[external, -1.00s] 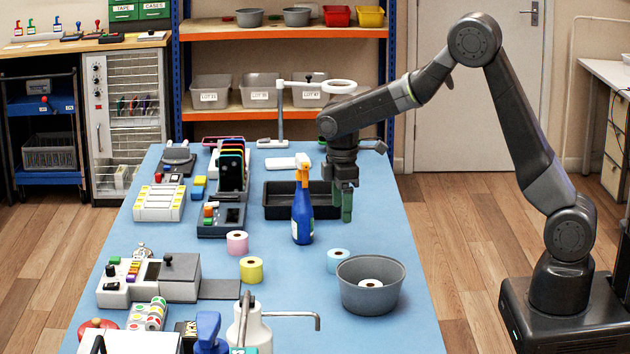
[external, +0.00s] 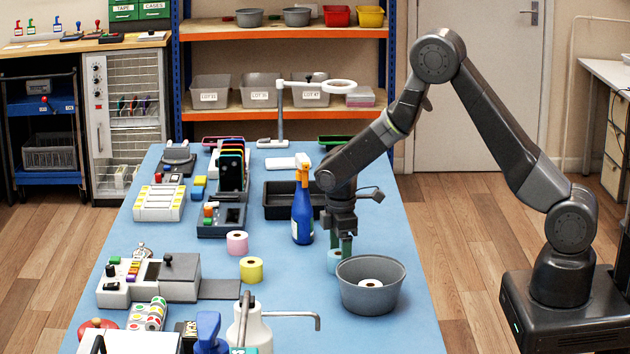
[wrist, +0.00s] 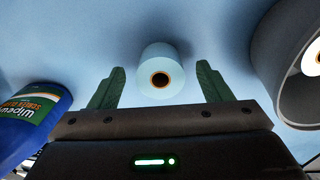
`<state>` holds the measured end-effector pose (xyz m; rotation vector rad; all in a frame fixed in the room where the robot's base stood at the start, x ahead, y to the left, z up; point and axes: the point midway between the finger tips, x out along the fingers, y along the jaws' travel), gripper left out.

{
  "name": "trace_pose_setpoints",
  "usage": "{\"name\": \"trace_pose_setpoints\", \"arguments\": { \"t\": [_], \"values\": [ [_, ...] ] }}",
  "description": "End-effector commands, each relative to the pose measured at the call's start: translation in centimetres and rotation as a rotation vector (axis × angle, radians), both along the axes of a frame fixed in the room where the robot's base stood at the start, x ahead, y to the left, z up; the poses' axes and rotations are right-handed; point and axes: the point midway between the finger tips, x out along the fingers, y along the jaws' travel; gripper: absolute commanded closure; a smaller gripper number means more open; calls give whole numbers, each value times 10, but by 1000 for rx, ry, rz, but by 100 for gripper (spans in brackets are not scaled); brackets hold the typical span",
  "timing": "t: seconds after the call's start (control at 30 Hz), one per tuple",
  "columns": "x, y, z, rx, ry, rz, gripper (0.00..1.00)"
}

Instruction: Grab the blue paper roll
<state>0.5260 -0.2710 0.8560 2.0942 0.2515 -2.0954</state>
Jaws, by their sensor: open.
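The blue paper roll (external: 334,262) stands on the blue table just left of the grey bowl. In the wrist view the roll (wrist: 160,68) is pale blue with a brown core, and it lies between and slightly beyond the two green fingertips. My gripper (external: 340,246) is open and points down at the roll, low over the table. In the external view the fingers partly cover the roll. In the wrist view the open fingers (wrist: 160,88) stand on either side with gaps to it. I cannot tell whether anything touches.
A grey bowl (external: 350,290) holding a white roll (external: 370,283) is close on the right. A blue spray bottle (external: 302,218) with an orange head stands close on the left. A yellow roll (external: 251,269) and a pink roll (external: 237,243) stand further left. A black tray (external: 278,207) is behind.

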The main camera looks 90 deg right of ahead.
Motion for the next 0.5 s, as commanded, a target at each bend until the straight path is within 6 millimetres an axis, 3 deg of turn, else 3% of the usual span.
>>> {"name": "trace_pose_setpoints", "arguments": {
  "t": [0.2,0.43,0.5],
  "values": [
    [0,0,-19,0,1,0,28],
    [0,0,-21,0,0,0,28],
    [0,0,-21,0,0,0,38]
  ]
}}
